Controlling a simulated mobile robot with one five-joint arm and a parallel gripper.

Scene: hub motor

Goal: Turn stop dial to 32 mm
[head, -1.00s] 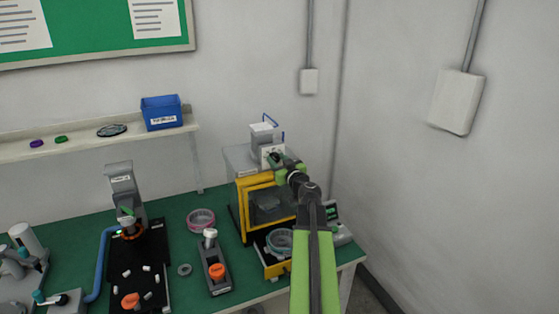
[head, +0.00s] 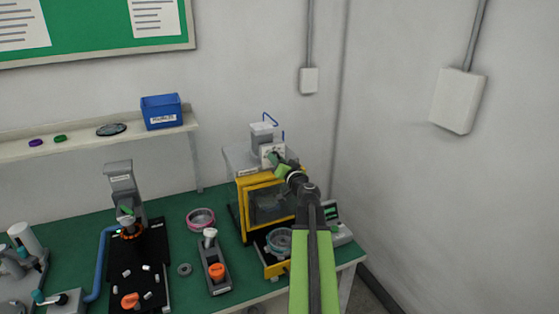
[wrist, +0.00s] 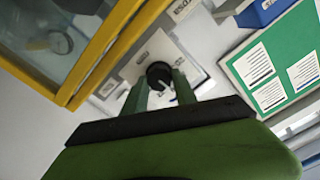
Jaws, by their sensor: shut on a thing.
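The stop dial (wrist: 159,74) is a round black knob with a white pointer mark, on a white plate (head: 266,150) on top of the yellow-framed machine (head: 242,206). In the wrist view its scale marks are too small to read. My gripper (wrist: 161,86) is shut on the dial, one green finger on each side of it. In the head view my gripper (head: 278,161) is at the plate and covers the dial. The machine has a clear window (head: 268,203) and a grey block (head: 262,135) on top.
A yellow drawer (head: 277,270) holding a round part stands out below the window. A grey device (head: 337,223) is right of the machine. A pink ring (head: 200,219) and a grey fixture with an orange knob (head: 216,271) lie to its left. The right wall is close.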

